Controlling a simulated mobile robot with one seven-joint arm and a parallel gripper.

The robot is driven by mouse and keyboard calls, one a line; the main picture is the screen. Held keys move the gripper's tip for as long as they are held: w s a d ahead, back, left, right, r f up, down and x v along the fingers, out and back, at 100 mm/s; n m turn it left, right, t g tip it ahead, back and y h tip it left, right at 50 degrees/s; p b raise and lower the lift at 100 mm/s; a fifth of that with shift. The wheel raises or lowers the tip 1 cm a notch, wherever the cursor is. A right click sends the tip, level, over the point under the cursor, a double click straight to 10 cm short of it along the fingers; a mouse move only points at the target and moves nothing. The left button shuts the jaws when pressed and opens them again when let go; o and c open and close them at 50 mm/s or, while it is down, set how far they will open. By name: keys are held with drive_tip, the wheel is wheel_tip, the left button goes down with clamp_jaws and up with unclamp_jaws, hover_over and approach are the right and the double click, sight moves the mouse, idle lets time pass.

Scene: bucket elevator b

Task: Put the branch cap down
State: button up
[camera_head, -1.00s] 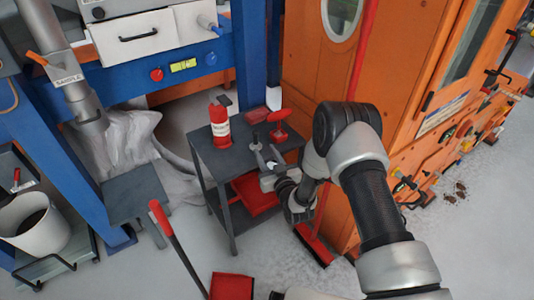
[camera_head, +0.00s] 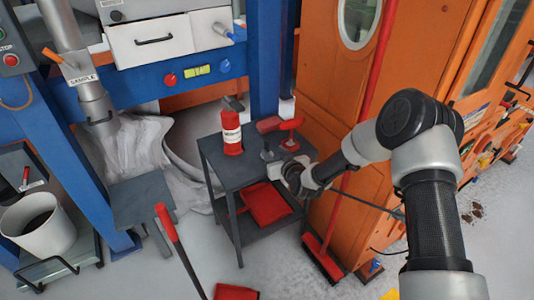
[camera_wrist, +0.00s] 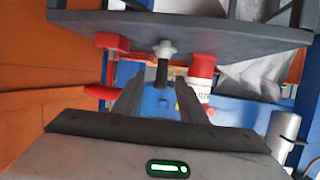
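In the wrist view, which shows the table upside down, a small piece with a pale hexagonal base and a dark stem (camera_wrist: 162,66), which I take for the branch cap, stands on the grey table (camera_wrist: 200,32). My gripper (camera_wrist: 160,88) has its two fingers apart, one on each side of the dark stem, with visible gaps. In the head view my gripper (camera_head: 284,168) is at the right front edge of the table top (camera_head: 232,172). There its fingers are small and the cap is hard to make out.
A red bottle with a white label (camera_head: 231,134), a red-handled part (camera_head: 290,130) and a red block (camera_head: 268,124) stand on the table. A red bin (camera_head: 266,203) is on its lower shelf. The orange cabinet (camera_head: 320,90) is close on the right. A red broom (camera_head: 322,258) leans there.

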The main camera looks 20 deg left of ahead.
sight(268, 148)
drive_tip(key=shift+x, duration=1)
drive_tip(key=b+x, duration=0.2)
drive_tip(key=x, duration=0.3)
drive_tip(key=shift+s+a+f, duration=0.1)
drive_tip(key=shift+s, duration=0.1)
drive_tip(key=shift+w+a, duration=0.2)
drive_tip(key=shift+w, duration=0.05)
drive_tip(key=shift+c, duration=0.3)
clamp_jaws()
